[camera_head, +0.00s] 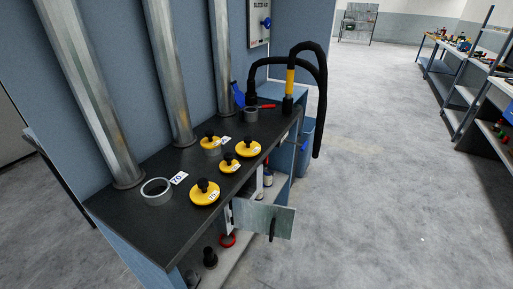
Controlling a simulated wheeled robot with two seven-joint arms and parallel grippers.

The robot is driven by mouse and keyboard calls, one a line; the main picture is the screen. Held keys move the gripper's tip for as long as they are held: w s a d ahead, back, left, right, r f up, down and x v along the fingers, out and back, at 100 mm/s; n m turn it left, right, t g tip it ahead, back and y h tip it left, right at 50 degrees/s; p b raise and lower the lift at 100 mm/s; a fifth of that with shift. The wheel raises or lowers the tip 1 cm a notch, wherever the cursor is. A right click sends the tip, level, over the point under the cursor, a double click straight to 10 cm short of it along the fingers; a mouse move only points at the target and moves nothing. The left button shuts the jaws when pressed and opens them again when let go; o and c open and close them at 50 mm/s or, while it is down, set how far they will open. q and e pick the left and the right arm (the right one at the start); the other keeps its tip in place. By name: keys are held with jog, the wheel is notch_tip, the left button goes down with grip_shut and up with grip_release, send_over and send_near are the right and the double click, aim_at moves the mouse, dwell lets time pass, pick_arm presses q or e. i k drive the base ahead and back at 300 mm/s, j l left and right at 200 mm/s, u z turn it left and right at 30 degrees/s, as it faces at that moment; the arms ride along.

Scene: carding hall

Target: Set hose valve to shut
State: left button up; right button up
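A black hose (321,100) arches over the far end of the dark bench (140,215) and hangs down past its right edge. A yellow sleeve (290,82) stands upright beside it in a dark fitting. A blue lever (238,95) leans against the wall by the hose's left end. A red-handled piece (264,106) lies close by. Neither gripper shows.
Several yellow discs with black knobs (204,191) and a grey ring (157,192) lie on the bench. Metal pipes (168,70) rise along its back. A grey panel with a dark handle (262,218) juts out in front. The floor (390,200) to the right is clear.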

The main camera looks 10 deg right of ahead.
aim_at(304, 146)
jog(key=i+l+u, duration=0.15)
jog(key=l+u, duration=0.2)
jog(key=i+l+u, duration=0.15)
jog(key=l+u, duration=0.6)
jog(key=i+l+u, duration=0.1)
jog(key=l+u, duration=0.25)
